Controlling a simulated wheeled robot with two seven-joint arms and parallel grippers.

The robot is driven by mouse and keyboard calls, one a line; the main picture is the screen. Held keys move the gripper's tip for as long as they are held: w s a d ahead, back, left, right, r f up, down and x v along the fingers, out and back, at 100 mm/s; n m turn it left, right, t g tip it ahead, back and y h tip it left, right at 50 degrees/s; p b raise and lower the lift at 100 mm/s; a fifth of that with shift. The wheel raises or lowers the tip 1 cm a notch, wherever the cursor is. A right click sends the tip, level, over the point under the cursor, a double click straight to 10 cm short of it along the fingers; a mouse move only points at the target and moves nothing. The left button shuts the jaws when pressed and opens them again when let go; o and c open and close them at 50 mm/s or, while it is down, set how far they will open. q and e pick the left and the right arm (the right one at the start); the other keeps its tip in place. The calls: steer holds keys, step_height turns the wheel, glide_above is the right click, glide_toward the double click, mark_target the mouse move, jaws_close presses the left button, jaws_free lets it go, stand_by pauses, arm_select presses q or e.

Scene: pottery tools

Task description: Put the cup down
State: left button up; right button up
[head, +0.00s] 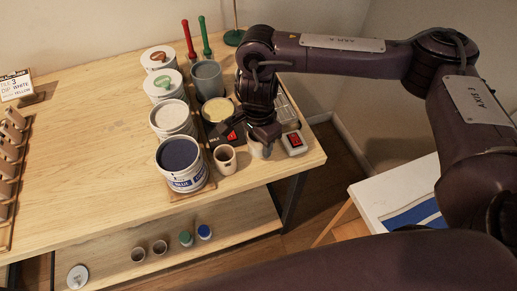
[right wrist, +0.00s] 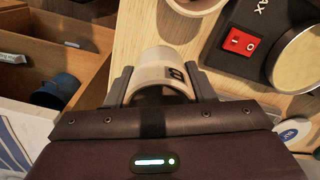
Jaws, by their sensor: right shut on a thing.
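The pale cup (head: 257,150) is near the front right corner of the wooden table, partly hidden under my right gripper (head: 262,134). In the right wrist view the cup (right wrist: 163,68) lies between the two fingers of my right gripper (right wrist: 160,88), which is shut on it. Dark marking shows on its side. I cannot tell whether its base touches the table. A second similar cup (head: 225,160) stands upright just left of it. My left gripper is not in view.
A blue paint bucket (head: 186,178) and several other tubs stand left. A dark wax pot with a red switch (right wrist: 240,41) is close behind the cups. A small device with a red display (head: 294,142) sits right. The table's front edge (head: 270,178) is near.

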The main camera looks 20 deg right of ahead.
mark_target(258, 151)
step_height(258, 151, down, 3)
steer(key=shift+f, duration=0.45)
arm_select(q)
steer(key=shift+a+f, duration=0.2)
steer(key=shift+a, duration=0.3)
arm_select(e)
steer(key=shift+f+b, duration=0.2)
steer(key=shift+b, duration=0.25)
steer(key=o, duration=1)
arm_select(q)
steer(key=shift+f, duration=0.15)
arm_select(e)
steer(key=shift+r, duration=0.2)
